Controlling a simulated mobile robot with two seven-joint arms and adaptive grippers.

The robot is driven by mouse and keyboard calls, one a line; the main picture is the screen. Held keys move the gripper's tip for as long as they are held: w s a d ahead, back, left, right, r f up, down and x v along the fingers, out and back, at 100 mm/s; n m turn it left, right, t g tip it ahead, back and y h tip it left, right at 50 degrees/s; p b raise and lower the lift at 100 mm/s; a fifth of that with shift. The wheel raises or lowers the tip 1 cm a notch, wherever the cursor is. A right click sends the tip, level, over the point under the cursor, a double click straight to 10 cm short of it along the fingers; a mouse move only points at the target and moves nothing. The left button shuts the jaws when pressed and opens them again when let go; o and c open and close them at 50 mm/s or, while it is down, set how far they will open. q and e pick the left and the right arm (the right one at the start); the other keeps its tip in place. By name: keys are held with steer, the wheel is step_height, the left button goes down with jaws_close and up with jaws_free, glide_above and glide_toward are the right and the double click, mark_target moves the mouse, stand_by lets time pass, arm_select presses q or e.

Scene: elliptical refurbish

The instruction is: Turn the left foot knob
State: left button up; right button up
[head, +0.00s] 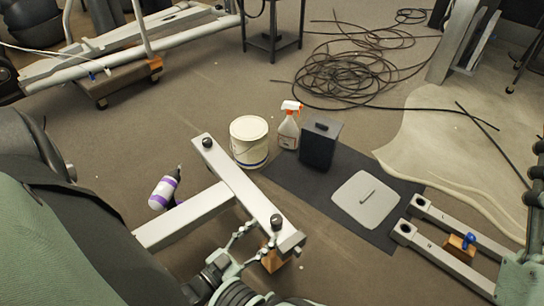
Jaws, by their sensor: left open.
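A pale grey foot bar (240,185) lies across the floor in the head view, with a black round knob on each end. One knob (277,222) is at the near right end. The other knob (208,143) is at the far left end. I cannot tell for sure which one is the left foot knob. My left gripper (257,236) is open and empty, its fingers just left of and below the near knob. I cannot tell whether a finger touches the knob or the bar. My right gripper is not in view.
A wooden block (274,260) sits under the bar's near end. A white bucket (249,150), spray bottle (289,130) and dark box (319,148) stand beyond the bar.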

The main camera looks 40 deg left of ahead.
arm_select(q)
steer(key=s, duration=0.5)
steer(key=shift+a, duration=0.3)
